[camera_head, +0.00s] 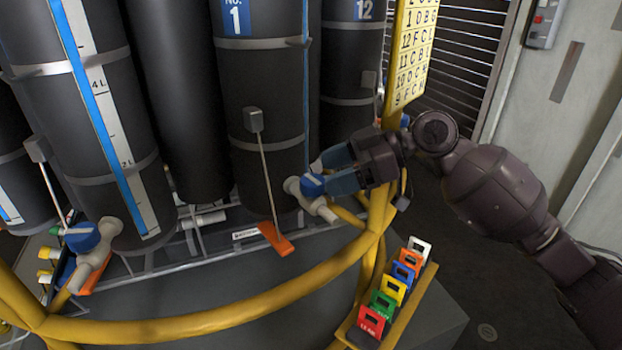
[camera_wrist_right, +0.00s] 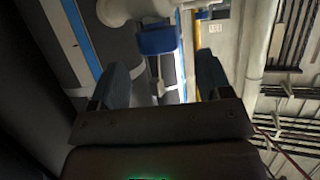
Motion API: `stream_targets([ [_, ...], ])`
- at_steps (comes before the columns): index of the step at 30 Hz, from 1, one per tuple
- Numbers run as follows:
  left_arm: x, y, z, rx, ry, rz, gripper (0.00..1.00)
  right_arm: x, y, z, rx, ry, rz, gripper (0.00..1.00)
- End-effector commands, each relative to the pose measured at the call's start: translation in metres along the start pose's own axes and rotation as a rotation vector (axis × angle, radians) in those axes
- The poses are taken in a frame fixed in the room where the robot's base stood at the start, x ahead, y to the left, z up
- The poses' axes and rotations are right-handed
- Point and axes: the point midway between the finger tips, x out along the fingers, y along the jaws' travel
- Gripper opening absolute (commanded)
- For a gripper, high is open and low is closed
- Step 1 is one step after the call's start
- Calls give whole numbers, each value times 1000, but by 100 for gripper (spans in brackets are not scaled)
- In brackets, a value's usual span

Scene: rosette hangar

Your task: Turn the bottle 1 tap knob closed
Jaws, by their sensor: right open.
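The black bottle marked No. 1 (camera_head: 262,80) stands at the back centre in the head view. Its tap has a white body and a blue knob (camera_head: 312,185) low on the bottle's right side. My right gripper (camera_head: 328,178) is at this knob, with its blue fingers partly over it. In the right wrist view the blue knob (camera_wrist_right: 158,40) lies ahead, between and beyond the fingertips of my open right gripper (camera_wrist_right: 163,75). I cannot tell whether a finger touches the knob. My left gripper is not in view.
A yellow rail (camera_head: 210,328) curves in front of the bottles. A rack of coloured tags (camera_head: 392,290) stands at the lower right. A second blue tap knob (camera_head: 82,236) is at the left. A yellow lettered board (camera_head: 412,45) hangs above my right gripper.

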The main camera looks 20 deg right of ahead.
Motion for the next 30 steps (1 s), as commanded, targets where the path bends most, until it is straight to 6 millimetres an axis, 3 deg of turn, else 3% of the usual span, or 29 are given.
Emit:
stream_targets([
  [9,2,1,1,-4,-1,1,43,40,0,0,1,0,0,72],
  [21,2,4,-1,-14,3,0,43,46,0,0,0,0,2,72],
  [23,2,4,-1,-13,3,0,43,46,0,0,0,-1,2,65],
  [30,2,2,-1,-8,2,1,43,46,0,0,0,-1,2,29],
])
